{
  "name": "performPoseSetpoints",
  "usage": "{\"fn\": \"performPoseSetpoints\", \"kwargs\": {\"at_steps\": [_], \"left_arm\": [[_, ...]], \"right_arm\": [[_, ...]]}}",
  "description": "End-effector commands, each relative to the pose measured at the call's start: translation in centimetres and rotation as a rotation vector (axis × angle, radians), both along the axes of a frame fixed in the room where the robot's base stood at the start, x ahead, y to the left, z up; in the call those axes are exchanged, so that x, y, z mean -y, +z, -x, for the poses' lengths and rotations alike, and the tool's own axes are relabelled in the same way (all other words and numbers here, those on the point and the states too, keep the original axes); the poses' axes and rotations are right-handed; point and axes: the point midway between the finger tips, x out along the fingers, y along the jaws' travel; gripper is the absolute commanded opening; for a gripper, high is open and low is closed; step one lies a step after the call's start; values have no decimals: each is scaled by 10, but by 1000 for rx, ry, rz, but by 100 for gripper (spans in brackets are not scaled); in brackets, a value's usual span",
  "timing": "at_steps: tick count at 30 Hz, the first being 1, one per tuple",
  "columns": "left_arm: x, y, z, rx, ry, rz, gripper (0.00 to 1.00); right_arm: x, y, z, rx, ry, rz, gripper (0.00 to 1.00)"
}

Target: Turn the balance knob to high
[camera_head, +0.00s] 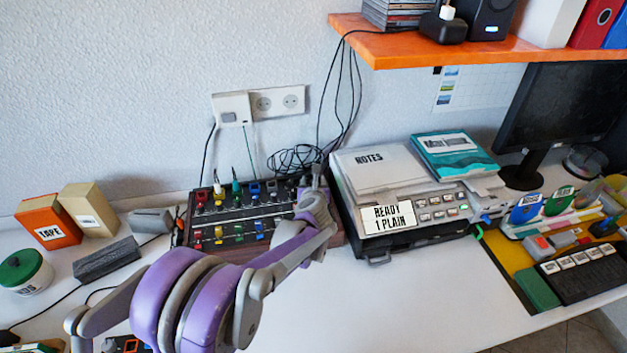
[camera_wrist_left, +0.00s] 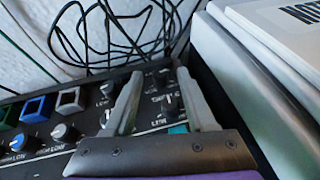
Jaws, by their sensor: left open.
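The mixer (camera_head: 240,240) is a dark panel with coloured knobs, standing against the wall at the left in the head view. My left gripper (camera_head: 318,178) is over its right end. In the left wrist view my left gripper (camera_wrist_left: 160,88) is open, its two fingers apart above the panel. A small dark knob (camera_wrist_left: 168,103) with a pale pointer shows between the fingers, with another dark knob (camera_wrist_left: 162,77) farther back. A third dark knob (camera_wrist_left: 107,90) is just left of the left finger. I cannot read which is the balance knob. No finger clearly touches a knob.
A printer (camera_head: 415,215) with papers stands close to the mixer's right side. Loose black cables (camera_head: 295,160) lie behind it. An orange shelf (camera_head: 440,48) overhangs the right. Boxes (camera_head: 50,222) stand at the left; the white desk (camera_head: 390,305) is clear in front.

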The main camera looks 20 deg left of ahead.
Motion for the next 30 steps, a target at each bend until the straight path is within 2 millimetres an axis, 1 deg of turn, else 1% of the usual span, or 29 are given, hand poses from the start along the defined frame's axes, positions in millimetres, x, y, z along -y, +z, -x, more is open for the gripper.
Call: {"fn": "performPoseSetpoints", "kwargs": {"at_steps": [1,3,6,14,17,18,23,24,30], "left_arm": [[-3,-3,-5,0,1,0,56],[-5,-5,-10,-1,1,-1,56],[-7,-6,-14,-1,-1,-2,56],[-7,-6,-15,0,-1,-2,56],[-7,-6,-14,0,-1,-2,39],[-7,-6,-14,0,-1,-2,32],[-7,-6,-14,0,-1,-2,3],[-7,-6,-14,0,-1,-2,0],[-7,-6,-14,-1,-2,-1,0]], "right_arm": [[0,-1,0,0,0,0,38],[0,-1,0,0,0,0,38],[0,-1,0,-1,0,0,38],[0,-1,0,-1,0,0,38],[0,-1,0,-1,0,0,38],[0,-1,0,-1,0,0,38],[0,-1,0,0,0,0,38],[0,-1,0,0,0,0,38],[0,-2,0,-1,0,0,38]]}}
